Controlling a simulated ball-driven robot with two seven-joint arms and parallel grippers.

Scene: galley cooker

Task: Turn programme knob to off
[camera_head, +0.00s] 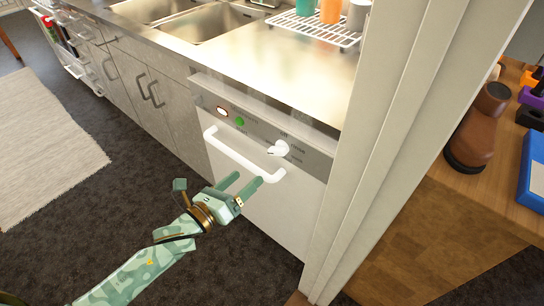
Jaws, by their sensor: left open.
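The programme knob (279,149) is a white dial on the grey control panel (315,158) of a white dishwasher-like appliance (270,215). Small lettering stands around the knob; its pointer position is too small to read surely. A green button (240,121) and a pale oval light or button (222,111) sit to its left. A white bar handle (237,156) runs below the panel. My left gripper (240,185) is green, open and empty, in front of the door just below the handle and lower left of the knob. My right gripper is not in view.
A pale upright post (375,150) stands close right of the appliance. A steel counter (270,65) with sinks and a white rack (315,28) lies above. Cabinets (140,90) with handles continue left. The dark floor (110,200) is clear beside a pale rug (45,135).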

